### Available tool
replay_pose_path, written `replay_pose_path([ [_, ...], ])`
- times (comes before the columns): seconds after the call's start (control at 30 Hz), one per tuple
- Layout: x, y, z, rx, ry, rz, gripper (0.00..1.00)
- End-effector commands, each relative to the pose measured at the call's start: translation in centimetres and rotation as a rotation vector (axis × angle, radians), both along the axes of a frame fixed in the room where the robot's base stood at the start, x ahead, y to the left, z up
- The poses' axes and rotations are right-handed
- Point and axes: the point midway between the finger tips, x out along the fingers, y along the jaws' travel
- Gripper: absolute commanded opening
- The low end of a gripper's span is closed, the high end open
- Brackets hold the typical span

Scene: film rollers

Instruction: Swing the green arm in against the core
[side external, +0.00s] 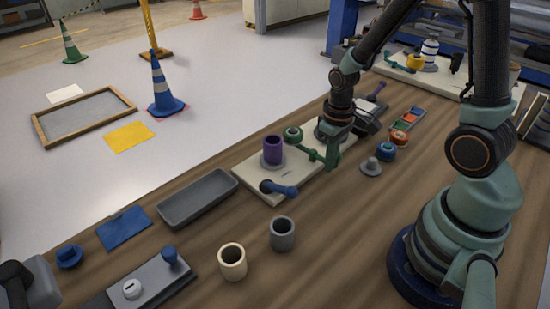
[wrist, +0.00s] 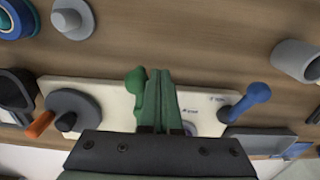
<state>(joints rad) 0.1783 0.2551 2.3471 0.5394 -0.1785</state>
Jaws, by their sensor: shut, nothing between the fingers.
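The cream board (side external: 258,188) carries a purple core (side external: 273,149) standing upright on a grey round base. The green arm (side external: 311,153) lies on the board, right of the core, reaching toward my gripper (side external: 332,160). In the wrist view a rounded green end of that arm (wrist: 135,84) shows just left of my gripper (wrist: 159,78). The fingers are together and empty, pointing down beside the green arm; I cannot tell whether they touch it.
A blue arm (side external: 278,188) lies at the board's near end. A grey disc with an orange handle (wrist: 40,124) is at its other end. A grey tray (side external: 197,199), a cream cup (side external: 232,262) and a grey cup (side external: 282,233) stand nearby. A grey knobbed piece (side external: 371,167) is to the right.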

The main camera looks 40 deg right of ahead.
Motion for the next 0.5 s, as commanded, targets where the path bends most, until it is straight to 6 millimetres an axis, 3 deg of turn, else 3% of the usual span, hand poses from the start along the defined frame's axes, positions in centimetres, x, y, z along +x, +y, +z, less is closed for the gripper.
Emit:
replay_pose_path([
  [0.5, -0.21, -0.57, 0.01, 0.000, 0.000, -0.001, 0.00],
])
